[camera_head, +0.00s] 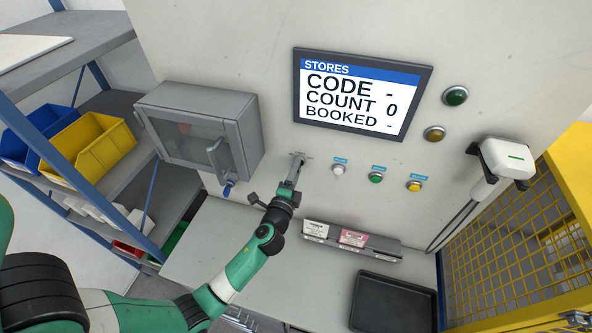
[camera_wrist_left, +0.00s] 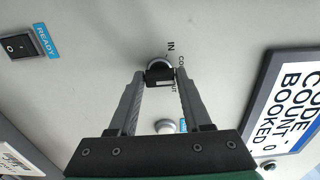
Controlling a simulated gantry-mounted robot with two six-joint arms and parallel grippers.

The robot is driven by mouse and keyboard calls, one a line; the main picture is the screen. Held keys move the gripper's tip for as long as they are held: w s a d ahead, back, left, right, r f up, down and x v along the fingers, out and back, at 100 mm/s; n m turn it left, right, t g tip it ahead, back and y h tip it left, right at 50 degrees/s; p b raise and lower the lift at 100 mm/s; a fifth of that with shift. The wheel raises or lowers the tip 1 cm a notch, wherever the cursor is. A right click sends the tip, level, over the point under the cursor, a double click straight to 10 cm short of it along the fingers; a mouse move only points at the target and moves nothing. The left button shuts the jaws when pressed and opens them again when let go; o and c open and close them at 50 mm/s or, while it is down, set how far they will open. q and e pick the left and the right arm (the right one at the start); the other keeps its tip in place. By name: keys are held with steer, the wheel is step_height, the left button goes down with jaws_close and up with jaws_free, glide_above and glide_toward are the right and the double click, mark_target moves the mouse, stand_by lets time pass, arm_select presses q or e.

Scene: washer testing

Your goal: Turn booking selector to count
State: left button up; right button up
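The booking selector (camera_wrist_left: 159,72) is a small dark knob with a pale ring on the grey panel. Lettering around it reads IN, with COUNT and OUT partly covered by a finger. My left gripper (camera_wrist_left: 160,76) has one fingertip on each side of the knob, close against it, and appears shut on it. In the head view the left gripper (camera_head: 296,163) reaches the panel below the screen and hides the selector. Which label the knob points to cannot be told. The screen (camera_head: 355,96) reads CODE -, COUNT 0, BOOKED -. My right gripper is not in view.
Right of the selector are white (camera_head: 338,170), green (camera_head: 376,178) and yellow (camera_head: 414,186) buttons. A grey cabinet (camera_head: 190,130) with a handle juts out on the left. A scanner (camera_head: 503,163) hangs at right. A black tray (camera_head: 394,302) lies below.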

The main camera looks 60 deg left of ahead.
arm_select(q)
steer(key=o, duration=0.4)
steer(key=b+v, duration=0.1)
steer(key=v, duration=1)
steer(key=shift+s+d, duration=0.2)
steer(key=shift+d, duration=0.05)
